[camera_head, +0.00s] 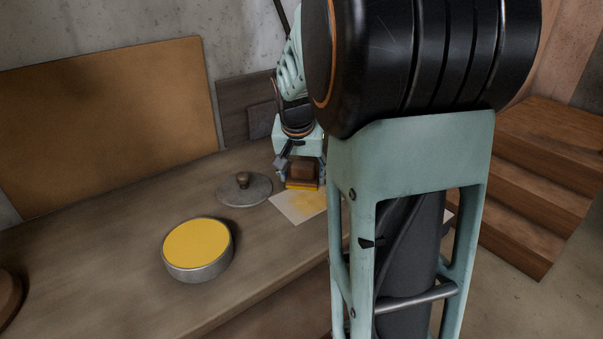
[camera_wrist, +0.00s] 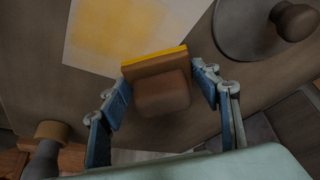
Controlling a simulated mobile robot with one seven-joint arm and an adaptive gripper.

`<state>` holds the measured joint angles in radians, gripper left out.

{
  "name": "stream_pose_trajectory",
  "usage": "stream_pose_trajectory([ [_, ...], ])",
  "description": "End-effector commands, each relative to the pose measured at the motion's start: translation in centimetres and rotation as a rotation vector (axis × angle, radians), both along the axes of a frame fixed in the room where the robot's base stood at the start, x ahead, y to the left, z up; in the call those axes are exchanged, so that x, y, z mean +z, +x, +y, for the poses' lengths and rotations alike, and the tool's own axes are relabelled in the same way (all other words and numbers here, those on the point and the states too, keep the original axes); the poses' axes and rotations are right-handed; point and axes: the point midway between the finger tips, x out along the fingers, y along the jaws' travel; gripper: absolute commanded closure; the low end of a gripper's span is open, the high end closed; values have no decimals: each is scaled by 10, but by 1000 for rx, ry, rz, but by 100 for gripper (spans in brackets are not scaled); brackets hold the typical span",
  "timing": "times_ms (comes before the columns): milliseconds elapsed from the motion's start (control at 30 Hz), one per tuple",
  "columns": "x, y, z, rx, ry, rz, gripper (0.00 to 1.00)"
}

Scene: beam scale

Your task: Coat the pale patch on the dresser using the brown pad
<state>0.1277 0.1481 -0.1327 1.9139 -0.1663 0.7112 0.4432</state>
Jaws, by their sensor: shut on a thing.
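The brown pad (camera_head: 303,174) has a yellow-coated underside. It also shows in the wrist view (camera_wrist: 162,90), with the yellow edge facing the patch. My gripper (camera_head: 300,172) is shut on the pad; its fingers stand on either side of it in the wrist view (camera_wrist: 162,84). The pale patch (camera_head: 290,211) lies on the dresser (camera_head: 130,215) by the pad. It carries a blurry yellow smear in its middle, with pale margins, also seen in the wrist view on the patch (camera_wrist: 128,30). I cannot tell whether the pad touches the patch. My arm hides part of the dresser.
A round tin (camera_head: 198,262) filled with yellow paste stands open on the dresser. Its grey lid (camera_head: 250,193) with a brown knob lies close to the patch. A brown board (camera_head: 110,115) leans on the wall behind. Wooden steps (camera_head: 530,185) stand at the right.

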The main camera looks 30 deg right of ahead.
Motion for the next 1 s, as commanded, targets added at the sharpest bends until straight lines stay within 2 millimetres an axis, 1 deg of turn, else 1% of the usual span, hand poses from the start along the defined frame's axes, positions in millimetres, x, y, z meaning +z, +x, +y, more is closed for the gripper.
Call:
stream_pose_trajectory([
  [67,2,-1,1,0,2,2,65],
  [167,10,0,1,0,1,2,65],
  [633,58,0,0,1,0,1,65],
  [700,60,-1,0,1,1,2,65],
  [1000,60,-1,0,0,1,2,65],
])
